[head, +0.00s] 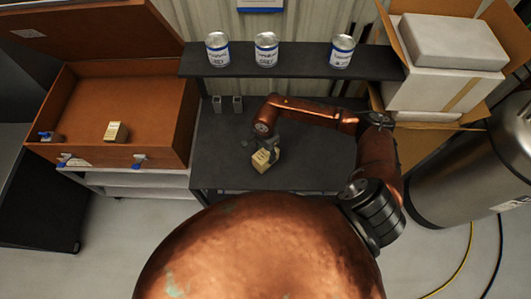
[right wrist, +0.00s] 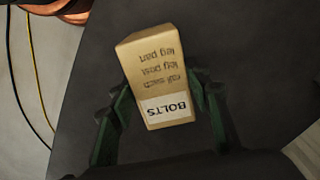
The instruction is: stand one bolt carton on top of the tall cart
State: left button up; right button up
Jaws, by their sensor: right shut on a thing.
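A tan bolt carton (head: 265,159) with a white "BOLTS" label is between the fingers of my right gripper (head: 262,150), over the dark worktop. In the right wrist view the carton (right wrist: 158,75) sits tilted between the two green fingers of the gripper (right wrist: 160,110), its print upside down. Whether it touches the surface below cannot be told. A second pale carton (head: 116,131) lies in the open orange-brown chest at left. The dark bench-like unit (head: 222,138) has a raised back shelf; I cannot tell whether this is the tall cart. My left gripper is out of view.
Three cans (head: 266,49) stand on the raised shelf (head: 300,62). Two small grey items (head: 237,103) stand beneath it. The chest (head: 72,110) rests on a light shelved stand (head: 135,180). Cardboard boxes (head: 440,90) and a steel drum (head: 450,175) crowd the right. Worktop left of the carton is clear.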

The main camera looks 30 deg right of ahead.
jog(key=o, duration=1.1)
jog(key=shift+f, duration=0.15)
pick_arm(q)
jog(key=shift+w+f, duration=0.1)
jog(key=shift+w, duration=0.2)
pick_arm(e)
jog(key=o, duration=0.5)
jog(key=shift+r, duration=0.6)
pick_arm(q)
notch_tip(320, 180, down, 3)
jog(key=b, duration=0.3)
pick_arm(e)
notch_tip(320, 180, up, 11)
jog(key=shift+r, duration=0.1)
